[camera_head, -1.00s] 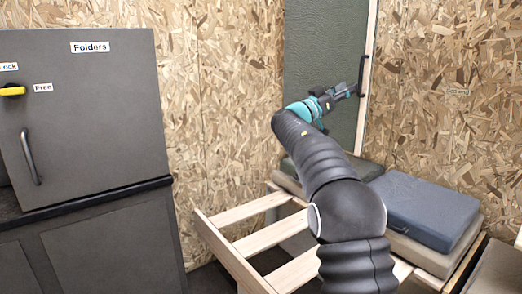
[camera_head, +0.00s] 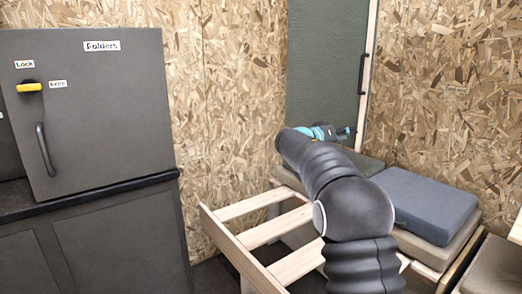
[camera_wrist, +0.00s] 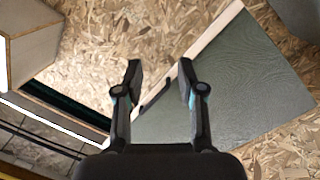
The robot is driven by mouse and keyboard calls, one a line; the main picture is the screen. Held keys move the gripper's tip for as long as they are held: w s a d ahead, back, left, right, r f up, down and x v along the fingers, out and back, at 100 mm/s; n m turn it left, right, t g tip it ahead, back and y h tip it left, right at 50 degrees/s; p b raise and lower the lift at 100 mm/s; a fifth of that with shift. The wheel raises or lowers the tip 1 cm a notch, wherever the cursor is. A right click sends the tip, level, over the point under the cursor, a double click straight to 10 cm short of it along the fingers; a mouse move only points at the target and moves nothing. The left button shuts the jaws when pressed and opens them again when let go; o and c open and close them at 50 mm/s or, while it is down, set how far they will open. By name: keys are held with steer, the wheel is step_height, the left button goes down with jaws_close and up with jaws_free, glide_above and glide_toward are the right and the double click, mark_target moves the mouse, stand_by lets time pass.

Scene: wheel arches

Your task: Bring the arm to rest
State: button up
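My arm (camera_head: 355,208) rises from the bottom of the head view and bends away to the upper left. My gripper (camera_head: 346,131) is at its far end, in front of the green door panel and mostly hidden behind my own arm. In the wrist view my gripper (camera_wrist: 160,75) has its two fingers well apart, with nothing between them. The green door panel (camera_wrist: 225,75) and its dark handle (camera_wrist: 157,95) lie beyond the fingers, apart from them. The panel (camera_head: 325,65) and its handle (camera_head: 363,73) also show in the head view.
A grey cabinet (camera_head: 90,110) labelled Folders, with a yellow latch (camera_head: 29,87), stands at left. A slatted wooden frame (camera_head: 235,250) lies below my arm. A blue-grey cushion (camera_head: 425,205) lies to the right. Chipboard walls (camera_head: 440,90) close off the back.

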steer(key=s+a+f+n+g+y, duration=0.2)
steer(key=s+f+n+y, duration=0.15)
steer(key=s+f, duration=0.6)
steer(key=s+a+f+n+g+y, duration=0.25)
steer(key=s+f+y, duration=0.3)
steer(key=s, duration=0.65)
steer(key=s+a+f+y, duration=0.1)
steer(key=s+a+y, duration=0.2)
steer(key=s, duration=1.2)
steer(key=s+a+f+m+t+y, duration=0.1)
steer(key=s+a+f+y, duration=0.1)
steer(key=s, duration=1.3)
steer(key=shift+s+a+m+y, duration=0.2)
steer(key=shift+a+m+y, duration=0.1)
steer(key=shift+a+y, duration=0.5)
steer(key=shift+o, duration=0.3)
steer(key=shift+t, duration=0.25)
